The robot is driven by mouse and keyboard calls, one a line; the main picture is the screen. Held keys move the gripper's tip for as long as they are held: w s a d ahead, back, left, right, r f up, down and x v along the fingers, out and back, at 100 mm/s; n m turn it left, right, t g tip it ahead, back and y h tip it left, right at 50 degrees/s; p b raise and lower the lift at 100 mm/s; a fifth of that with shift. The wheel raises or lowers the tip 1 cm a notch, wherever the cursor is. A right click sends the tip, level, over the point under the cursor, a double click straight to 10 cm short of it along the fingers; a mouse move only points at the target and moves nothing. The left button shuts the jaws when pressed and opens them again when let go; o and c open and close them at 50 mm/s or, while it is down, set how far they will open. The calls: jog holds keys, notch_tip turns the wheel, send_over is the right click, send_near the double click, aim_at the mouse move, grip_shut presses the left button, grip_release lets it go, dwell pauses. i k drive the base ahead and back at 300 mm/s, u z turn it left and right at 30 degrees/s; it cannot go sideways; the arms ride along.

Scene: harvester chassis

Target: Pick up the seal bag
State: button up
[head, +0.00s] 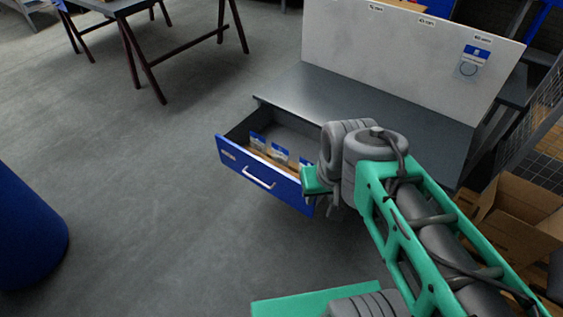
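An open drawer with a blue front (231,153) and a silver handle stands out below the grey bench top. Several small bags with blue-and-white labels stand in a row just behind its front: a left bag (257,141), a middle bag (280,154) and a right bag (304,163). Another clear bag with a blue label and a ring-shaped seal (474,61) is on the upright white panel. My gripper (314,181) is over the drawer's right end, close to the right bag and partly covering it. My wrist hides its fingertips and any contact.
The bench top (340,92) is bare on its left side. The white panel (395,50) rises behind it. Cardboard boxes (515,205) and a wire mesh rack (530,120) stand at the right. A blue drum (25,235) is at left. Floor left of the drawer is clear.

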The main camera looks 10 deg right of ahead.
aim_at(283, 157)
jog(key=u, duration=1.2)
jog(key=i, duration=2.15)
jog(key=z, duration=1.15)
jog(key=i, duration=0.65)
jog(key=z, duration=0.55)
